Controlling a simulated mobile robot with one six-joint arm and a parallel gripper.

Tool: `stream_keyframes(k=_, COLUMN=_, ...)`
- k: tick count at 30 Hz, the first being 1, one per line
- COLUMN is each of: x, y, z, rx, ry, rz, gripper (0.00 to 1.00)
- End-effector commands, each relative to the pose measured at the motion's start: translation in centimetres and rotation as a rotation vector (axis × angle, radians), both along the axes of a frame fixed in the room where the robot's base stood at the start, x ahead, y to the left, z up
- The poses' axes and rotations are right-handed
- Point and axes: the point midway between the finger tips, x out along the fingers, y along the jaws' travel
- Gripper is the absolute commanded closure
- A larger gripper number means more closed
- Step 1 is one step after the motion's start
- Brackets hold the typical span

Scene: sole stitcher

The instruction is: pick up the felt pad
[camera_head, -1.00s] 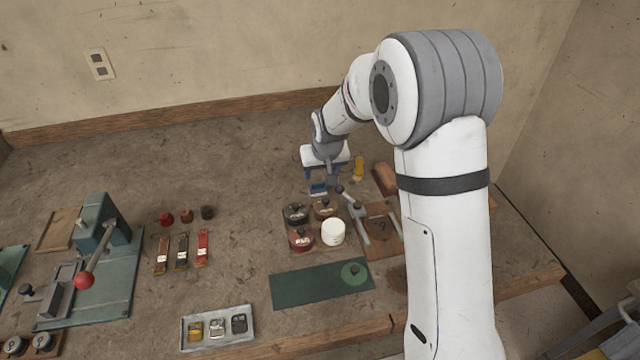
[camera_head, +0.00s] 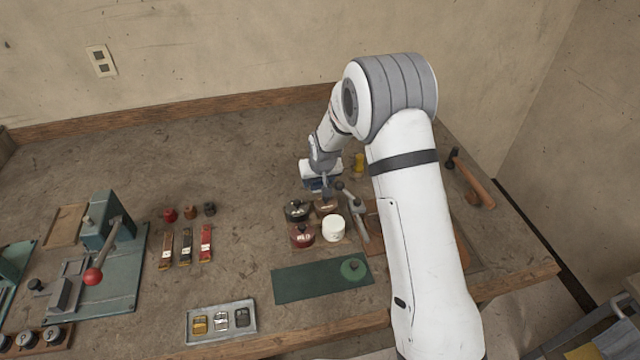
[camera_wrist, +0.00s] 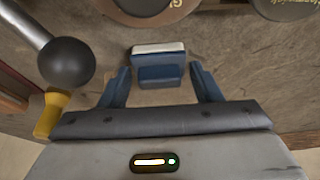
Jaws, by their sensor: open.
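The felt pad (camera_wrist: 158,50), a small blue block with a whitish face, rests on the worktop in the wrist view. My gripper (camera_wrist: 159,72) is open, with one blue finger on each side of the pad and a gap visible at both sides. In the head view my gripper (camera_head: 320,184) is low over the worktop, behind the round pots. The pad cannot be told apart from the fingers there.
A lever with a dark ball knob (camera_wrist: 68,62) stands close left of my gripper in the wrist view, beside a yellow object (camera_wrist: 52,112). Several pots, including a white one (camera_head: 333,228), stand in front. Open worktop (camera_head: 245,165) lies to the left.

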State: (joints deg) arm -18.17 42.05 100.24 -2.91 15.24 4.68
Motion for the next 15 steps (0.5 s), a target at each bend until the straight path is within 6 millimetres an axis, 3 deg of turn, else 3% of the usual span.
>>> stream_keyframes(k=3, x=0.01, y=-0.03, z=0.0, rx=0.0, ry=0.0, rz=0.0, gripper=0.42)
stream_keyframes(k=15, x=0.01, y=-0.07, z=0.02, rx=0.0, ry=0.0, rz=-0.001, gripper=0.75)
